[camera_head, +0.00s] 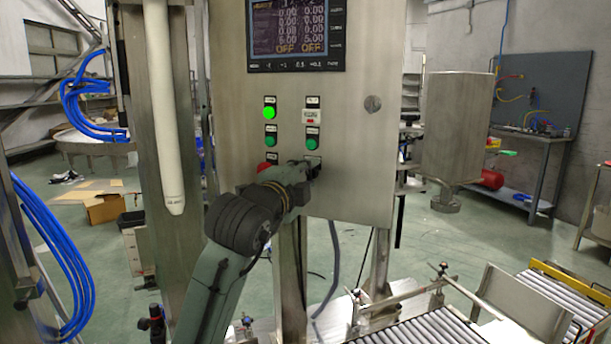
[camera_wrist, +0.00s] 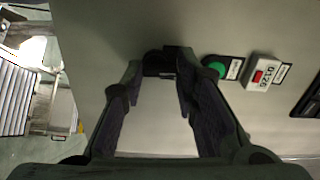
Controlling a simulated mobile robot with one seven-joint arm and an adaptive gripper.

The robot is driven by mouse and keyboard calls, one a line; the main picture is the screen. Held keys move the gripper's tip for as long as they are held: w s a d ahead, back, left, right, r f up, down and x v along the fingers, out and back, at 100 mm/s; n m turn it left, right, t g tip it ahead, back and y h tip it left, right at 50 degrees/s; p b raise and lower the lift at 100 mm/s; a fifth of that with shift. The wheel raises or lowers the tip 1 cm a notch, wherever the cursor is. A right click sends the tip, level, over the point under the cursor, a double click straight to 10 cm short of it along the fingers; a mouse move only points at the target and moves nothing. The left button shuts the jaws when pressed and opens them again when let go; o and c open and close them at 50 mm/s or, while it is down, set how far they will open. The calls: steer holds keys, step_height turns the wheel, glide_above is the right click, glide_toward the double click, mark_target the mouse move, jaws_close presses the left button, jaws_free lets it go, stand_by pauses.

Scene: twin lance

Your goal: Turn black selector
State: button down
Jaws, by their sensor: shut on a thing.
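The black selector (camera_wrist: 160,62) is on the steel control panel, and in the wrist view it sits at the tips of my two fingers. My gripper (camera_wrist: 160,78) is shut on it, one finger on each side. In the head view, my gripper (camera_head: 314,166) reaches the lower right of the button group and mostly hides the selector. The selector's exact angle cannot be made out.
The control panel (camera_head: 360,190) has a lit green button (camera_head: 269,113), two darker green buttons, a red button (camera_head: 264,168) and a small counter with a red key (camera_head: 312,117). A display (camera_head: 296,35) is above. A roller conveyor (camera_head: 425,332) lies below right.

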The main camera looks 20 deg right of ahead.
steer(key=n, duration=0.3)
steer(key=shift+n, duration=0.4)
steer(key=n+p, duration=0.1)
steer(key=n, duration=0.3)
steer(key=shift+w+a+f, duration=0.1)
steer(key=shift+n, duration=0.3)
steer(key=c, duration=1.2)
jaws_free()
steer(key=shift+c, duration=0.2)
steer(key=v, duration=1.2)
